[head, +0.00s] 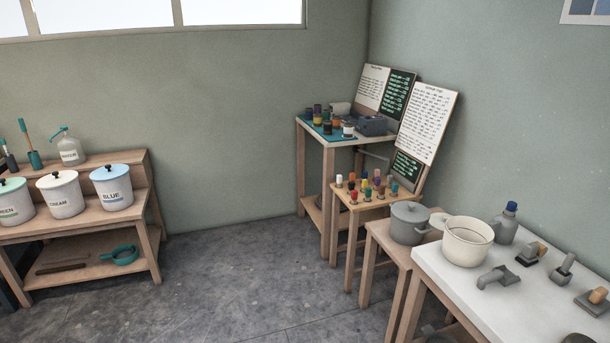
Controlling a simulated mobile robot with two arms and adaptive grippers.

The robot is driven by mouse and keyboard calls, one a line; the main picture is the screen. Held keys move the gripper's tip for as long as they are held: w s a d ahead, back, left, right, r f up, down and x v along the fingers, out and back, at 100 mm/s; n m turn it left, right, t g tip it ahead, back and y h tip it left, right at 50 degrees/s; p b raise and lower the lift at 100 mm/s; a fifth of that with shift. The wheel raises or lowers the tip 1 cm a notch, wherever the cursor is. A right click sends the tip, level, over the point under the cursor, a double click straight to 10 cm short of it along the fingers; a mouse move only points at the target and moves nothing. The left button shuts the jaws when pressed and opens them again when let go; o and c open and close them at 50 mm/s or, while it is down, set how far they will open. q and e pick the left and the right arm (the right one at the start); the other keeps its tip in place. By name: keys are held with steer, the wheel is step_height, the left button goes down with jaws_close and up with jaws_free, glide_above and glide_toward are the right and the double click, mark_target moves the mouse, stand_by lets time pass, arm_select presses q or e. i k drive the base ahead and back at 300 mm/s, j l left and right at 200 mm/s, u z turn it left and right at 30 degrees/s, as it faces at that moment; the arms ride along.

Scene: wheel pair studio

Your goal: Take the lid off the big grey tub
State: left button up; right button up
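A grey tub (408,228) with a grey lid (410,210) on it stands on a low wooden table (377,232) right of the middle of the head view. A small knob shows on top of the lid. It is the only lidded grey vessel I see; the lid sits on its rim. Neither of my grippers is in view.
A stand of small coloured bottles (375,188) is behind. Lidded white buckets (62,198) are at left. The grey floor (250,285) between is clear.

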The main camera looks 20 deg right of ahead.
mark_target(408, 212)
steer(key=i+z, duration=0.2)
steer(key=i, duration=0.25)
steer(key=i+j+z, duration=0.15)
steer(key=i, duration=0.35)
steer(key=i+z, duration=0.2)
steer(key=i, duration=0.25)
steer(key=i+j+z, duration=0.2)
steer(key=i, duration=0.25)
steer(key=j, duration=0.1)
